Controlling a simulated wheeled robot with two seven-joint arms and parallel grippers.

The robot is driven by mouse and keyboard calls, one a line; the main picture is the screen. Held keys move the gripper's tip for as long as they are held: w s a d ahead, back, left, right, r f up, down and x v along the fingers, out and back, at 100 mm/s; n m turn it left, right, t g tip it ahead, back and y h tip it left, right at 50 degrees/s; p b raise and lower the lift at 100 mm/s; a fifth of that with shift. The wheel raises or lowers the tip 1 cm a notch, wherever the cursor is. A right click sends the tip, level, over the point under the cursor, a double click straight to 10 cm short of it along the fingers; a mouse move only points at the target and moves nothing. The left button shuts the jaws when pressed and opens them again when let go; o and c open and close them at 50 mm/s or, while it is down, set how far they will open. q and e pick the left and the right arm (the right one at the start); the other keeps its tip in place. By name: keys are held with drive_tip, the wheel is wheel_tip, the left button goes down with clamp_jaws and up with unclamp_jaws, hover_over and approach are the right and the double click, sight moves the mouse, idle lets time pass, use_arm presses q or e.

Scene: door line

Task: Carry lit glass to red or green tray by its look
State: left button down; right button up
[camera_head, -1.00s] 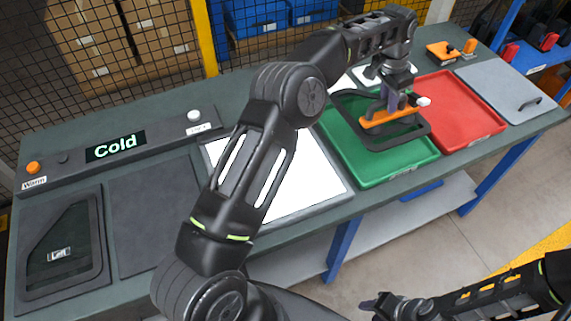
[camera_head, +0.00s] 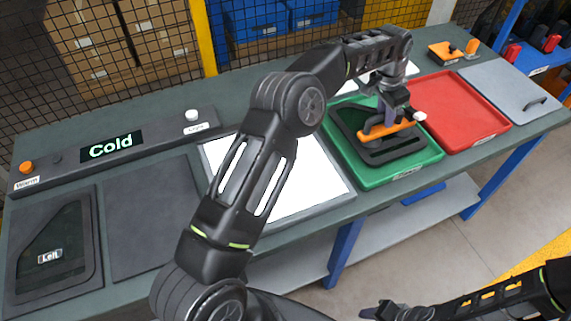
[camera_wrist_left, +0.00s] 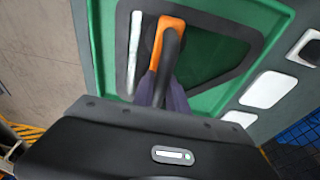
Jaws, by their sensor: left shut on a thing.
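My left gripper (camera_head: 384,114) is shut on the handle of an orange lifter (camera_head: 402,131). The lifter sits on a dark-bordered glass pane (camera_head: 352,121), which is in or just over the green tray (camera_head: 421,166); the exact contact is unclear. In the left wrist view the gripper (camera_wrist_left: 164,88) grips the lifter's dark bar, and the pane (camera_wrist_left: 205,78) lies within the green rim (camera_wrist_left: 93,45). The red tray (camera_head: 468,108) is empty, to the right. My right gripper (camera_head: 385,309) is at the bottom edge, partly cut off, its opening unclear.
The white light panel (camera_head: 312,190) is bare. A display (camera_head: 112,146) reads "Cold", with an orange button (camera_head: 26,167) and a white button (camera_head: 191,115) on its console. Another dark-bordered pane (camera_head: 75,235) lies at the left. A grey board with a handle (camera_head: 510,92) is at the right.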

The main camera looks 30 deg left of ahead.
use_arm(q)
drive_tip(key=shift+f, duration=0.4)
use_arm(e)
drive_tip(key=shift+f, duration=0.25)
idle(0.4)
use_arm(q)
drive_tip(key=c, duration=1.4)
unclamp_jaws()
drive_tip(key=shift+c, duration=0.2)
drive_tip(key=shift+o, duration=0.9)
drive_tip(key=shift+f, duration=0.1)
use_arm(e)
drive_tip(key=shift+s, duration=0.1)
use_arm(q)
drive_tip(key=shift+r+b, duration=0.25)
drive_tip(key=shift+b, duration=0.1)
drive_tip(key=r, duration=0.2)
drive_tip(key=s+r, duration=0.1)
drive_tip(key=r, duration=0.1)
drive_tip(key=a+r+b, duration=0.1)
drive_tip(key=r, duration=0.2)
drive_tip(key=shift+s+r, duration=0.1)
drive_tip(key=shift+s, duration=0.05)
use_arm(e)
drive_tip(key=shift+s+d+f, duration=0.1)
drive_tip(key=shift+s+f, duration=0.1)
drive_tip(key=shift+f, duration=0.65)
